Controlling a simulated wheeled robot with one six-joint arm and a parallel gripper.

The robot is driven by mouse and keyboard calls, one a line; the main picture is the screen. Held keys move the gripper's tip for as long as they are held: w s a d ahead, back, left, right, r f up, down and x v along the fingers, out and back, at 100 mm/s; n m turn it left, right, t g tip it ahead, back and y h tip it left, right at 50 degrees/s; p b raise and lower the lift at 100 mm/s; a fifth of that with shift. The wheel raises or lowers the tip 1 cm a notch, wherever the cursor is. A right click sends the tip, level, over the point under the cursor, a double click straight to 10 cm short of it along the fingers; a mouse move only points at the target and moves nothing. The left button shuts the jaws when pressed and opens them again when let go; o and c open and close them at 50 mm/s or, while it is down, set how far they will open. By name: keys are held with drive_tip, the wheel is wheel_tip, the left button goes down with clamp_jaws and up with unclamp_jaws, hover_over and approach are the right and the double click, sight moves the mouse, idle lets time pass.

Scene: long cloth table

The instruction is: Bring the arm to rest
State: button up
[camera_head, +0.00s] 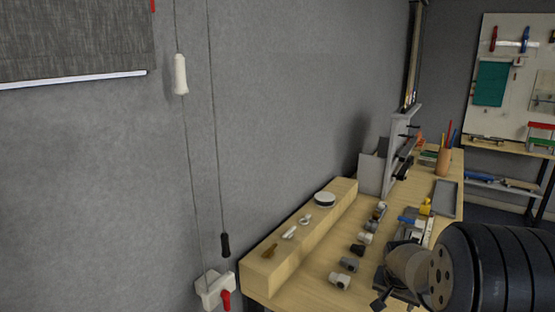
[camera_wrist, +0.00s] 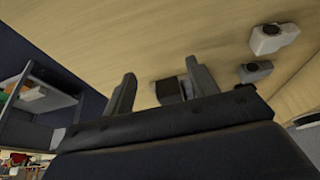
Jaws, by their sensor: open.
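My gripper (camera_wrist: 160,70) shows in the wrist view with its two grey fingers apart and nothing held between them. A small dark fitting (camera_wrist: 168,91) on the wooden table (camera_wrist: 100,25) appears in the gap, beyond the fingers. In the head view, my dark arm comes in from the lower right, over the near end of the table (camera_head: 312,272). The arm hides part of the tabletop, and the fingertips are hard to make out there.
Small grey and white fittings (camera_head: 340,281) stand in a row left of my arm. A raised wooden ledge (camera_head: 275,275) along the wall carries a white round object (camera_head: 325,199). A grey tray (camera_head: 446,198) and a pen cup (camera_head: 443,161) are farther back. Pull cords hang at left.

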drive_tip(key=shift+s+a, duration=0.65)
drive_tip(key=shift+s, duration=0.3)
drive_tip(key=shift+s+a, duration=0.65)
drive_tip(key=shift+s, duration=0.25)
